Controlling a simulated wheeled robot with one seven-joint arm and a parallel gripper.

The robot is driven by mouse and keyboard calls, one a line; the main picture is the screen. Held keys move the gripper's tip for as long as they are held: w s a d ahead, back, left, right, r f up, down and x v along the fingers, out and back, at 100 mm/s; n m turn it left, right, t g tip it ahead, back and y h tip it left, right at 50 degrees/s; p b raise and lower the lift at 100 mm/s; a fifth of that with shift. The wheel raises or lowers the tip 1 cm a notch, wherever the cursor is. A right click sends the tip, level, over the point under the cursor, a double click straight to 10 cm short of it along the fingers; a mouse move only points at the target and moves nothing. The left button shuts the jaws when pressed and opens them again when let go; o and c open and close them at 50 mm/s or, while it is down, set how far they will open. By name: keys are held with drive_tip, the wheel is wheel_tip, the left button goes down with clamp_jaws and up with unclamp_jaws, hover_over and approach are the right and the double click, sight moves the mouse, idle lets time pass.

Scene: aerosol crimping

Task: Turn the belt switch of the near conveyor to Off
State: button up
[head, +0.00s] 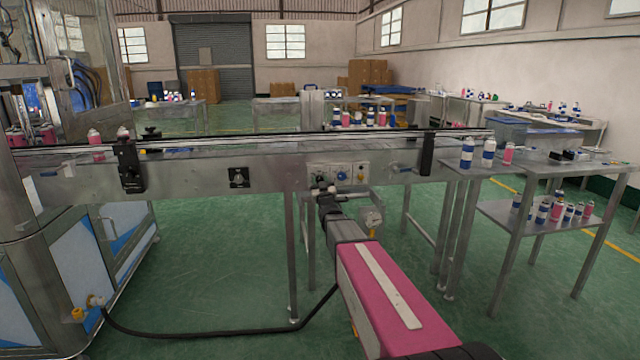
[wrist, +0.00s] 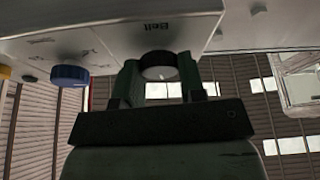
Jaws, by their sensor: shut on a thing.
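The near conveyor (head: 210,172) runs across the head view with a pale control panel (head: 338,172) on its side. In the wrist view, which is upside down, the label "Belt" is on the panel (wrist: 105,32) beside the belt switch (wrist: 158,66), a round knob with a dark rim and pale face. My gripper (wrist: 160,84) has one finger on each side of this knob and is shut on it. In the head view my gripper (head: 325,190) reaches the panel's left end and hides most of the switch. The switch's pointer position cannot be read.
A blue knob (wrist: 70,75) and a yellow knob (wrist: 5,72) sit farther along the panel. A steel table (head: 550,165) with cans stands at the right. A black hose (head: 200,332) crosses the floor.

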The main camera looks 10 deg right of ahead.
drive_tip(key=n+y, duration=0.1)
drive_tip(key=n, duration=0.2)
drive_tip(key=n+y, duration=0.2)
drive_tip(key=n, duration=0.1)
drive_tip(key=shift+g, duration=0.4)
drive_tip(key=shift+n+g+y, duration=0.4)
drive_tip(key=shift+n+y, duration=0.1)
drive_tip(key=shift+n, duration=0.85)
drive_tip(key=shift+n+g+y, duration=0.4)
drive_tip(key=shift+n+y, duration=0.1)
drive_tip(key=shift+n, duration=0.85)
drive_tip(key=o, duration=0.9)
drive_tip(key=shift+s+d, duration=0.1)
drive_tip(key=v, duration=1)
drive_tip(key=shift+s+d, duration=0.1)
drive_tip(key=shift+s, duration=0.25)
